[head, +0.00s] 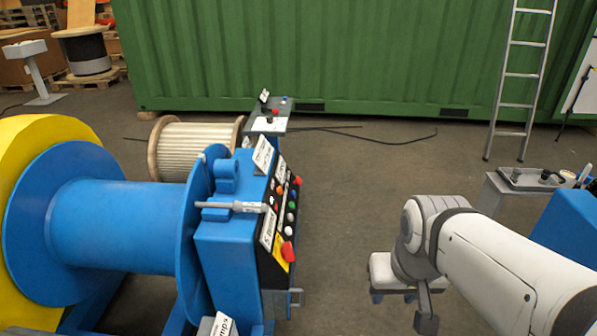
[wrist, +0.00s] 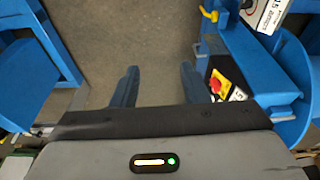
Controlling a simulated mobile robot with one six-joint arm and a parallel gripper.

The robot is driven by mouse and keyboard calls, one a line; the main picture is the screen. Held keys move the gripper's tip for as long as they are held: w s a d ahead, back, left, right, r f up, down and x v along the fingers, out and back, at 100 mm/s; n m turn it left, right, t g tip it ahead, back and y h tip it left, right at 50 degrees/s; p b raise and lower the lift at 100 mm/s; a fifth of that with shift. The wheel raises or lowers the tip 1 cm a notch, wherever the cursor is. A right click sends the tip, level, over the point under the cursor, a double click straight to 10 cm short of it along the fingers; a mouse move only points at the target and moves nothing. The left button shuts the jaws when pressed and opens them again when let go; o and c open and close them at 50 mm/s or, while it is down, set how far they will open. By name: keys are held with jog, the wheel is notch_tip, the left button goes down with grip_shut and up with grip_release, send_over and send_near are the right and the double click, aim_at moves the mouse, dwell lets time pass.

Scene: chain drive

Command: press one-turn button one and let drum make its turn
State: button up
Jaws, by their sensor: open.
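The blue drum (head: 115,225) lies on its side between round flanges at the left. A blue control box (head: 228,250) stands at its right end, with a sloped black panel bearing several small buttons, including a green button (head: 290,217). I cannot tell which is one-turn button one. A large red button (head: 288,251) sits on yellow low on the panel; a red button on yellow (wrist: 219,85) also shows in the wrist view. My gripper (wrist: 158,82) is open and empty over bare floor, left of that button and apart from it. In the head view my arm is right of the box; its fingers are unclear.
A wooden cable reel (head: 195,150) and a small control stand (head: 268,124) are behind the box. A green container (head: 350,60) closes the back, with a ladder (head: 522,80) against it. A grey tray (head: 530,180) is at the right. Floor between box and arm is clear.

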grip_shut()
dwell(1.0)
